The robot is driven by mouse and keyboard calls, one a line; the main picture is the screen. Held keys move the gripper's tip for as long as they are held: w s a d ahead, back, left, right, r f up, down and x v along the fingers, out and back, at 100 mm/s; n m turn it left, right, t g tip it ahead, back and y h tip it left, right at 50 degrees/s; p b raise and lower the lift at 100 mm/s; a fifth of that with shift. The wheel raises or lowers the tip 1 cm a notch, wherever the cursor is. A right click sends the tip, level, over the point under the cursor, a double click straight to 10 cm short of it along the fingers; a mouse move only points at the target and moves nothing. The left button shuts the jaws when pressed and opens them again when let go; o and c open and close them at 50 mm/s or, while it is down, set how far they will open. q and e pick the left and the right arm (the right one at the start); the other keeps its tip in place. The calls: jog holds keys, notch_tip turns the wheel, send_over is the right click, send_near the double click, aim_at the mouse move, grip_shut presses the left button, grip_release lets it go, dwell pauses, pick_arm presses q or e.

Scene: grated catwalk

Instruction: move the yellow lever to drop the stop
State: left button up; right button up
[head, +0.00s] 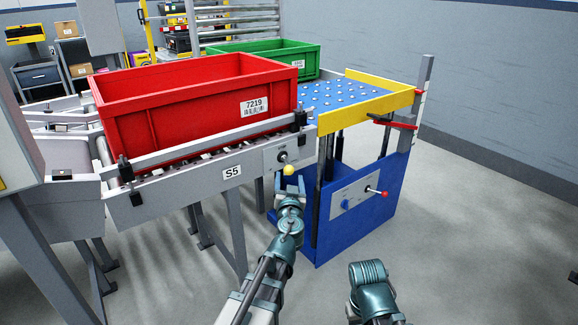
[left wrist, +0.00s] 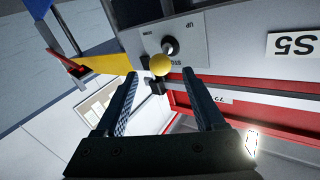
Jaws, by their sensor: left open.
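The yellow lever's ball knob (head: 288,170) sits on a short stem from a grey plate (head: 281,153) on the conveyor's front, right of the S5 label. In the left wrist view the knob (left wrist: 160,65) shows beside its dark pivot, with lettering on the plate. My left gripper (head: 289,184) is open, just below the knob in the head view. In the left wrist view its fingers (left wrist: 160,103) are apart and the knob lies beyond their tips, with nothing between them. A grey bar (head: 215,139), seemingly the stop, stands raised along the red crate's front.
A red crate (head: 190,112) labelled 7219 rests on the rollers behind the bar. A green crate (head: 262,47) is behind. Grey floor is clear at the right.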

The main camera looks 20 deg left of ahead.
aim_at(287, 165)
pick_arm(q)
jog(key=x, duration=0.9)
grip_shut()
